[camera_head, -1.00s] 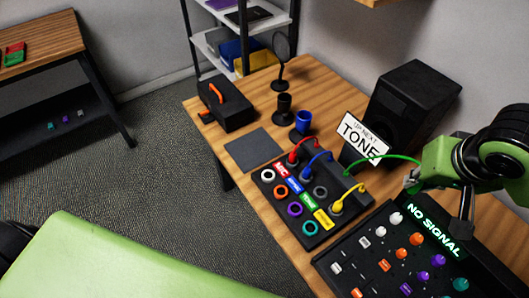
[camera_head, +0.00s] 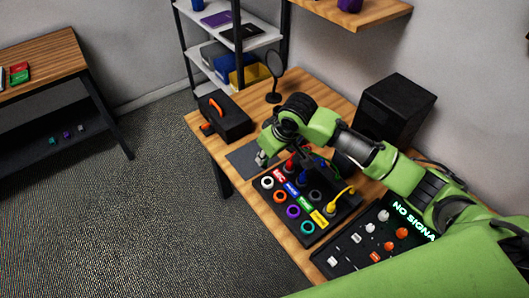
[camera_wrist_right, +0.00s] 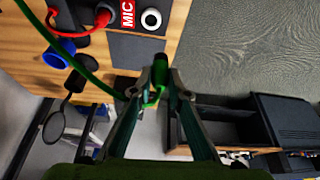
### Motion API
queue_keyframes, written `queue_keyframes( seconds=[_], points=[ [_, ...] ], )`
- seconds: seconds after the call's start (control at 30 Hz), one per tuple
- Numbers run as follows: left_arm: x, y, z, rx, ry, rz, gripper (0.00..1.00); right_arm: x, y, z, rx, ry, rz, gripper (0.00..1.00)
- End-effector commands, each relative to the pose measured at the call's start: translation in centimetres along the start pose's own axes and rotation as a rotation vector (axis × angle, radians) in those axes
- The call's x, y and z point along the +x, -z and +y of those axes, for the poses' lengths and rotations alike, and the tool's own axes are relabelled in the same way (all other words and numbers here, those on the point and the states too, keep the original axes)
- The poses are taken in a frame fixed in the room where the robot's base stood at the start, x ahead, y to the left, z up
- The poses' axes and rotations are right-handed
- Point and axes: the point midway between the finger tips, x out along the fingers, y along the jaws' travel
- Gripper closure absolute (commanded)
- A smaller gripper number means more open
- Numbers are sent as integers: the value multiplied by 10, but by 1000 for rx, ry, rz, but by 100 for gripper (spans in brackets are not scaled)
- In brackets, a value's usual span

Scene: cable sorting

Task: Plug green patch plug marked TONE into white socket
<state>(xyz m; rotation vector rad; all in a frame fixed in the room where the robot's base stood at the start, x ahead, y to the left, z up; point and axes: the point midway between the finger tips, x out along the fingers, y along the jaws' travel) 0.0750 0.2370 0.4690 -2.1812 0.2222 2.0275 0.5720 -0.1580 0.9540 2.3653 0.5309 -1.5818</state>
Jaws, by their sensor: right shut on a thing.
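The white socket (camera_head: 267,183) is an empty white ring at the near-left end of the black patch panel (camera_head: 318,237); it also shows at the top of the right wrist view (camera_wrist_right: 151,19), beside the red MIC label. My right gripper (camera_head: 262,160) is just past the panel's far-left end, close to the white socket but apart from it. In the right wrist view, my right gripper (camera_wrist_right: 160,82) is shut on the green plug (camera_wrist_right: 158,94), whose green cable (camera_wrist_right: 86,72) trails to the upper left. My left gripper is not in view.
Orange, purple and teal rings (camera_head: 307,227) line the panel's near side. Red, blue and yellow plugs (camera_head: 331,208) with cables stand behind. A mixer (camera_head: 370,242) reads NO SIGNAL. A dark pad (camera_head: 240,161), black toolbox (camera_head: 225,116) and speaker (camera_head: 396,108) stand around.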

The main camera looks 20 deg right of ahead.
Motion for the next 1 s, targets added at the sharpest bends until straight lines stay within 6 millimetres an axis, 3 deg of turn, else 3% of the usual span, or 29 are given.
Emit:
queue_keyframes(
  seconds=[0.03, 0.1, 0.37, 1.0],
  points=[
    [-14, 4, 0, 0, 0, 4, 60, 10, -1, 6, -25, 14, -9, 100],
    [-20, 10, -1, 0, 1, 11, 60, 26, -4, 11, -68, 32, -6, 100],
    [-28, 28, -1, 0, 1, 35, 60, 58, -14, 22, -150, 63, 1, 100],
    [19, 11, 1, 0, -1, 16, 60, 99, -30, 23, -154, 63, 2, 100]
  ],
)
